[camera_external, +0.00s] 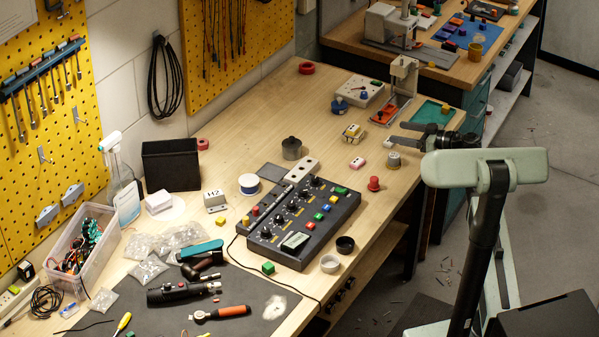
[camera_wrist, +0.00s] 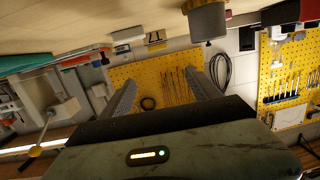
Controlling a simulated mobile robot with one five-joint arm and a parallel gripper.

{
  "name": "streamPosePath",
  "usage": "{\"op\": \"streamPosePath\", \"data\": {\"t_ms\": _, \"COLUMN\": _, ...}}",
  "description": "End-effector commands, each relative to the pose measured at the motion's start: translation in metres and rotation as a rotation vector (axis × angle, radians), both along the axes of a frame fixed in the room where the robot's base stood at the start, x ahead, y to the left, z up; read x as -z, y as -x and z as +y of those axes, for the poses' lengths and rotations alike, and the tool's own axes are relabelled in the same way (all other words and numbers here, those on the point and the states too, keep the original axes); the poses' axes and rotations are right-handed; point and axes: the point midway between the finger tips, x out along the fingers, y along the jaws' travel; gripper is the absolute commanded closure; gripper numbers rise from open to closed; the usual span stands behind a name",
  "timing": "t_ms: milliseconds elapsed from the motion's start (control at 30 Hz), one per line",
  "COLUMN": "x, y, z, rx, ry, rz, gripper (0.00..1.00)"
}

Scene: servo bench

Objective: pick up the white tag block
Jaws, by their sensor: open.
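A white block with a dark H2 tag (camera_external: 214,200) stands left of the control box on the bench. A smaller white and yellow block with dark marks (camera_external: 352,133) sits farther back, left of my gripper (camera_external: 396,133). I cannot tell which is the white tag block. In the wrist view, a yellowish block with a dark mark (camera_wrist: 155,41) and a pale block (camera_wrist: 128,34) show at the top, beyond the fingers. My gripper also shows in the wrist view (camera_wrist: 160,77), open with nothing between the fingers. It reaches over the right bench edge.
A grey cylinder (camera_external: 393,160) stands just below my gripper in the picture. A small pink-white block (camera_external: 357,163) and a red button (camera_external: 374,184) are nearby. The control box (camera_external: 300,222) fills the middle.

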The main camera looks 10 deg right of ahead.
Motion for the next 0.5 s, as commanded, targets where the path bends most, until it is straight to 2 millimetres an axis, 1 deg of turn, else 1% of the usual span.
{"op": "streamPosePath", "data": {"t_ms": 33, "x": 0.035, "y": -0.002, "z": -0.016, "rx": 0.018, "ry": 0.000, "rz": 0.001, "gripper": 0.29}}
{"op": "streamPosePath", "data": {"t_ms": 100, "x": 0.049, "y": 0.000, "z": -0.032, "rx": 0.038, "ry": 0.001, "rz": 0.002, "gripper": 0.29}}
{"op": "streamPosePath", "data": {"t_ms": 133, "x": 0.052, "y": 0.001, "z": -0.037, "rx": 0.044, "ry": 0.001, "rz": 0.002, "gripper": 0.29}}
{"op": "streamPosePath", "data": {"t_ms": 200, "x": 0.058, "y": 0.002, "z": -0.045, "rx": 0.054, "ry": 0.001, "rz": 0.003, "gripper": 0.29}}
{"op": "streamPosePath", "data": {"t_ms": 300, "x": 0.058, "y": 0.002, "z": -0.050, "rx": 0.060, "ry": 0.001, "rz": 0.003, "gripper": 0.29}}
{"op": "streamPosePath", "data": {"t_ms": 400, "x": 0.056, "y": 0.001, "z": -0.049, "rx": 0.059, "ry": 0.002, "rz": 0.004, "gripper": 0.29}}
{"op": "streamPosePath", "data": {"t_ms": 500, "x": 0.058, "y": -0.006, "z": -0.041, "rx": 0.058, "ry": 0.003, "rz": 0.003, "gripper": 0.29}}
